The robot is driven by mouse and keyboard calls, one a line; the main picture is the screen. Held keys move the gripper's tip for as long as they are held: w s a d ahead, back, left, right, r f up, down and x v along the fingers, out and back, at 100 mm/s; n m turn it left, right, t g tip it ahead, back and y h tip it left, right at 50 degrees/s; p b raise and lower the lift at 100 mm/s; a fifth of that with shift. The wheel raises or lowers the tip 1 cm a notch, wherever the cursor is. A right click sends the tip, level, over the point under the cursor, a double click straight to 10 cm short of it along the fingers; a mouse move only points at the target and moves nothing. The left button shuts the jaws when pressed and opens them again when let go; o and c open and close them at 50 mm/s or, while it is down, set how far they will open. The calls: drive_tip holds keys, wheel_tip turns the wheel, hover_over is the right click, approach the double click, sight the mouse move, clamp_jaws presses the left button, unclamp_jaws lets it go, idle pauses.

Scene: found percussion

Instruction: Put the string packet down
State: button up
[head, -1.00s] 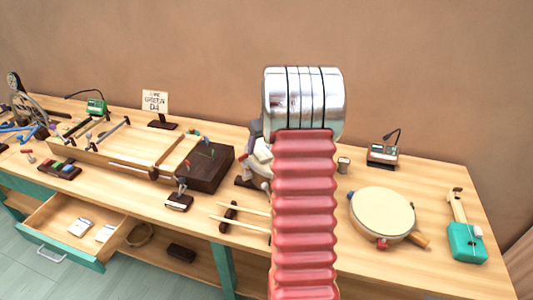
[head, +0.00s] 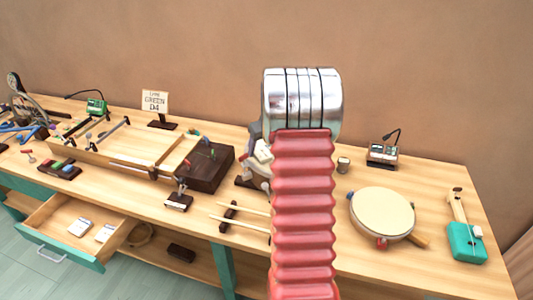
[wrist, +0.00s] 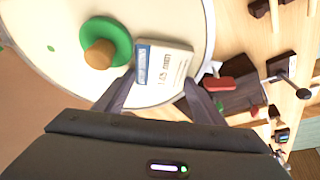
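The string packet (wrist: 163,70) is a small cream packet with a blue edge strip and printed text. In the wrist view it sits between the two fingertips of my gripper (wrist: 160,82), which appear to touch its two sides. A large cream round surface (wrist: 55,85) with a rim lies beyond it. I cannot tell whether the packet touches that surface. In the head view a pale bit of the packet (head: 263,151) shows just left of my red arm, which hides most of the gripper.
A green disc with a wooden knob (wrist: 102,42) is on the round surface, beside the packet. The open drawer (head: 62,258) holds two pale packets (head: 80,227). A dark block (head: 206,168), mallets (head: 240,208), a drum (head: 382,214) and a green instrument (head: 465,240) are on the bench.

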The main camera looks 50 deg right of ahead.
drive_tip(key=c, duration=0.7)
wheel_tip(320, 180, up, 10)
drive_tip(key=shift+r, duration=0.1)
idle(0.3)
idle(0.4)
